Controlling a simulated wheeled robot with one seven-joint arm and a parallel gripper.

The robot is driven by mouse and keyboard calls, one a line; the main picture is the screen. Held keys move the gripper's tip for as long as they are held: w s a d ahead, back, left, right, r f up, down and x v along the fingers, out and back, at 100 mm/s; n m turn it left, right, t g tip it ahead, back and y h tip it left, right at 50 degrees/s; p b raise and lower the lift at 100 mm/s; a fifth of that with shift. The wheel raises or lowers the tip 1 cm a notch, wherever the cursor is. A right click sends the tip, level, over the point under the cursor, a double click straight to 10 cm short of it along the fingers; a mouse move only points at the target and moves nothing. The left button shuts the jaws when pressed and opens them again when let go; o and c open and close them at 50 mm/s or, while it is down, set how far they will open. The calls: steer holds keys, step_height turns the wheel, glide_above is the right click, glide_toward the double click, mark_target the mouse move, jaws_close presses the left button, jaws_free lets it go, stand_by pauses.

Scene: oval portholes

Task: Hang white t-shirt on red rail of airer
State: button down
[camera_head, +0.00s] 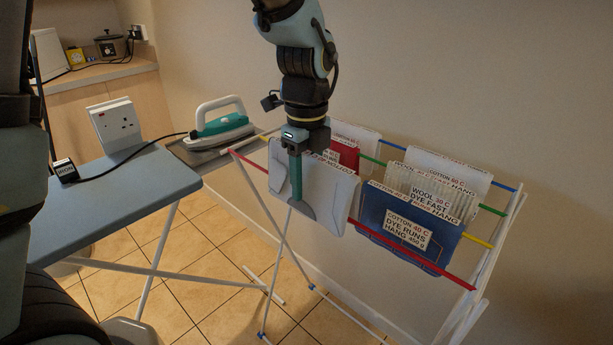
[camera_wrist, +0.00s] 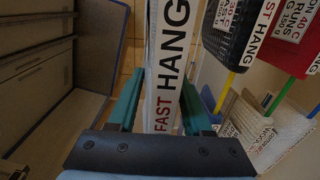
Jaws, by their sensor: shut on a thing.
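The white t-shirt (camera_head: 325,195) is a flat folded white garment at the near left part of the airer. My gripper (camera_head: 296,190) points down and is shut on it; one finger lies across its near face. In the wrist view, the shirt's white edge with a label ending "FAST HANG" (camera_wrist: 170,70) is between my gripper's two fingers (camera_wrist: 158,105). The red rail (camera_head: 247,160) is the airer's nearest rail. It disappears behind the shirt and comes out at its right side. I cannot tell whether the shirt rests on the rail.
A blue garment (camera_head: 375,205) labelled "DYE RUNS" hangs just behind the red rail to the right. A red garment (camera_head: 349,157) and white ones (camera_head: 455,168) hang further back. An ironing board (camera_head: 110,195) with an iron (camera_head: 222,127) stands left.

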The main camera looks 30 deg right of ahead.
mark_target(306, 153)
steer(key=shift+f+b, duration=1.95)
steer(key=shift+f, duration=1.7)
steer(key=shift+c, duration=1.2)
jaws_free()
steer(key=shift+r, duration=0.1)
step_height(306, 153, up, 11)
steer(key=shift+f+b, duration=0.15)
steer(key=shift+b, duration=0.25)
